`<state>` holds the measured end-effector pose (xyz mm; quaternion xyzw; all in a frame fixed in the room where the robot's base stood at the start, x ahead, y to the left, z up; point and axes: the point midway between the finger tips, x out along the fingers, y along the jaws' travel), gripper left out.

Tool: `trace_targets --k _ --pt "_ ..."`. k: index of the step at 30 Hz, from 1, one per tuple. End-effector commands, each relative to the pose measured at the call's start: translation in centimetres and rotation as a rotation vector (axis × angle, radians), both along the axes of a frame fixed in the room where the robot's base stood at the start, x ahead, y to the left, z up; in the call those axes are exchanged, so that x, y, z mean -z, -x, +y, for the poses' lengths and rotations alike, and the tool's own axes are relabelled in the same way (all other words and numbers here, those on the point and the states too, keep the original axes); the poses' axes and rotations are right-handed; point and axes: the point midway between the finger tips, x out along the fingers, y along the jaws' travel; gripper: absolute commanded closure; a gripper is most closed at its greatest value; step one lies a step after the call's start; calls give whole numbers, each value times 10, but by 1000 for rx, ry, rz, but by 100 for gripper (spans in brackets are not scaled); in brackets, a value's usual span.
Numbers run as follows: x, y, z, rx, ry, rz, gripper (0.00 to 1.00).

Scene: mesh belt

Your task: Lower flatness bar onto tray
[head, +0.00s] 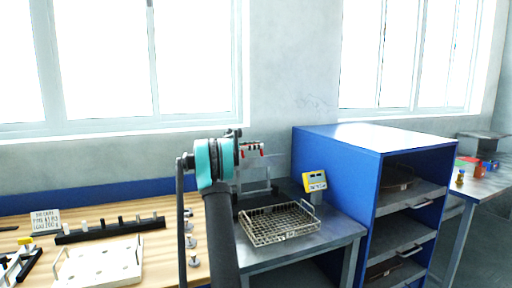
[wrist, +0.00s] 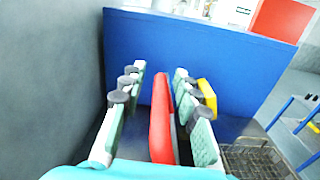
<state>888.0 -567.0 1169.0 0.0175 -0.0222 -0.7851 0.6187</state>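The tray (head: 282,224) is a shallow wire mesh basket on the grey metal table, empty as far as I can see. It also shows in part at the lower right of the wrist view (wrist: 254,160). My gripper (head: 252,150) is in the air behind and left of the tray, small and partly hidden by my arm in the head view. In the wrist view its pale green fingers (wrist: 160,80) stand on both sides of a long red bar-like piece (wrist: 161,120). Whether they touch it is unclear. I cannot tell if this red piece is the flatness bar.
A yellow device (head: 315,181) stands behind the tray. A blue cabinet (head: 334,180) with shelves rises close to the tray's right. On the left, a wooden bench holds a black rack (head: 110,230), a white plate with holes (head: 98,264) and several small metal parts (head: 191,242).

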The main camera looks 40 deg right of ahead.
Motion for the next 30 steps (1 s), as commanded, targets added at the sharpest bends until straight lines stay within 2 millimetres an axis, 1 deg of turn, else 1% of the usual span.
trace_targets --k 1,6,7,19,30 --pt "0 0 0 0 0 0 77" --pt "0 0 0 -1 0 0 98" --pt "0 -1 0 -2 0 0 100" --pt "0 -1 1 -6 1 -4 100" --pt "-3 11 4 -3 12 -54 100"
